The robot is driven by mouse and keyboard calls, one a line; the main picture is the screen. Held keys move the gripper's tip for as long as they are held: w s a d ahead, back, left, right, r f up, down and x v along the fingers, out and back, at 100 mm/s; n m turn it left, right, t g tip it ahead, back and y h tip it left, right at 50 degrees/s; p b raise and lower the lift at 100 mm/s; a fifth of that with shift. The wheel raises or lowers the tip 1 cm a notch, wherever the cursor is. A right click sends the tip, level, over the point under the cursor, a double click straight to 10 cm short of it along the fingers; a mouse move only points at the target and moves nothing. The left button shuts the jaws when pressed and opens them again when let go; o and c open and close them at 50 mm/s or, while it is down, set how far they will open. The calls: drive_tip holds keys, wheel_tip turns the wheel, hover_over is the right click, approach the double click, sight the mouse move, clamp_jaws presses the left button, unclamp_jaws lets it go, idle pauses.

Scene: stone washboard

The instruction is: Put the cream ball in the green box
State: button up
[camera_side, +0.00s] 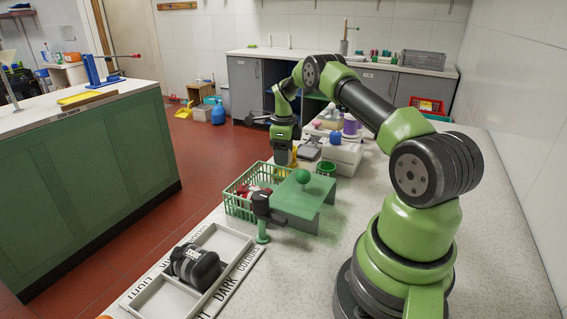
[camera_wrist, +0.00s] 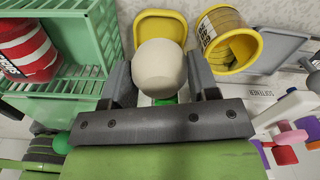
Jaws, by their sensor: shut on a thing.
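The cream ball (camera_wrist: 159,66) is between the two dark jaws of my gripper (camera_wrist: 160,82) in the wrist view, which are shut on it. In the side view my gripper (camera_side: 283,158) points down just behind the green basket; the ball is hidden there. The green box appears as an open lattice basket (camera_side: 236,207), also at the left in the wrist view (camera_wrist: 97,42). It holds a red and white striped thing (camera_wrist: 28,48). The gripper is beside the basket, not over its opening.
A yellow container (camera_wrist: 160,20) lies just beyond the ball, and a labelled yellow-rimmed tub (camera_wrist: 231,40) stands to its right. A green stand with a round green knob (camera_side: 303,176) is in front of the gripper. A divided tray (camera_side: 231,243) holds a black thing (camera_side: 194,265).

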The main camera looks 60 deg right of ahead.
wheel_tip(320, 180, up, 5)
drive_tip(key=shift+r, duration=0.15)
drive_tip(key=shift+a+r+n, duration=0.15)
drive_tip(key=shift+r+n, duration=0.15)
drive_tip(key=a+f+n, duration=0.1)
drive_tip(key=a+n, duration=0.1)
drive_tip(key=n, duration=0.1)
drive_tip(key=a+f+n, duration=0.1)
drive_tip(key=a+n, duration=0.2)
drive_tip(key=n, duration=0.1)
drive_tip(key=a+f+n, duration=0.1)
drive_tip(key=a+n, duration=0.2)
drive_tip(key=n, duration=0.1)
drive_tip(key=shift+s+a+f, duration=0.2)
drive_tip(key=shift+s, duration=0.05)
drive_tip(key=shift+f, duration=2.75)
